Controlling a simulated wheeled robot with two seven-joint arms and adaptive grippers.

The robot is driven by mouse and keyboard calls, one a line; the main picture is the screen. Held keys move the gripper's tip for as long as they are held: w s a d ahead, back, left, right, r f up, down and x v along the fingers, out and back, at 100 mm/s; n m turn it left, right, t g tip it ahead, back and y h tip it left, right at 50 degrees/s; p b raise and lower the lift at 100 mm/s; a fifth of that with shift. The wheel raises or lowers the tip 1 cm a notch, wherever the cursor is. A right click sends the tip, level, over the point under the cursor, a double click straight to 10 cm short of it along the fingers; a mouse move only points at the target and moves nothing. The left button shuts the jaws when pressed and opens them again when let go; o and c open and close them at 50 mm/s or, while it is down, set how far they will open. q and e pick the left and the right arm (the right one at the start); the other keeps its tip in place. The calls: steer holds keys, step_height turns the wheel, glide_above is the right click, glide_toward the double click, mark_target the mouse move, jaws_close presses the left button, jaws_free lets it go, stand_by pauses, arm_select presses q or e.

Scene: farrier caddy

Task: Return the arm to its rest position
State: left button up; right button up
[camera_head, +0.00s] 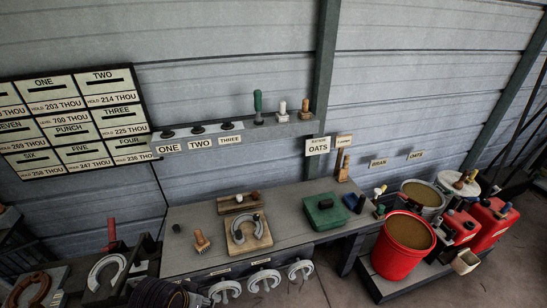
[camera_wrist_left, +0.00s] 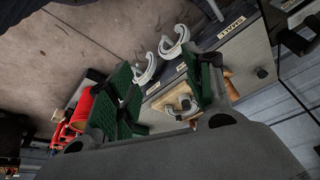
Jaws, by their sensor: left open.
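My left gripper (camera_wrist_left: 167,76) shows in the left wrist view with its two green-padded fingers spread wide apart. Nothing is held between them. Beyond the fingers, a horseshoe on a wooden block (camera_wrist_left: 180,102) and hanging horseshoes (camera_wrist_left: 146,62) show, apart from the pads as far as I can tell. In the head view neither gripper can be made out. A dark ribbed shape shows at the bottom edge there, and I cannot tell if it is part of my arm. My right gripper is in neither view.
The grey bench (camera_head: 180,262) holds a horseshoe on a wooden block (camera_head: 248,235), a green box (camera_head: 325,213) and a brush (camera_head: 201,242). Horseshoes (camera_head: 264,280) hang on its front. A red bucket (camera_head: 398,258) and red cans stand at right. A shelf (camera_head: 240,135) runs along the wall.

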arm_select(q)
steer(key=s+a+f+g+b, duration=0.1)
steer(key=s+f, duration=0.1)
steer(key=f, duration=1.6)
steer(key=s+a+f+b, duration=0.1)
steer(key=s+f, duration=0.1)
steer(key=f, duration=1.5)
steer(key=s+a+f+b, duration=0.1)
steer(key=s+f, duration=1)
steer(key=s+a+f+g+b, duration=0.1)
steer(key=s+a+f, duration=0.1)
steer(key=s+f, duration=0.8)
steer(key=shift+s+a+f+g+y, duration=0.25)
steer(key=shift+s+f+g+y, duration=0.1)
steer(key=shift+s, duration=0.15)
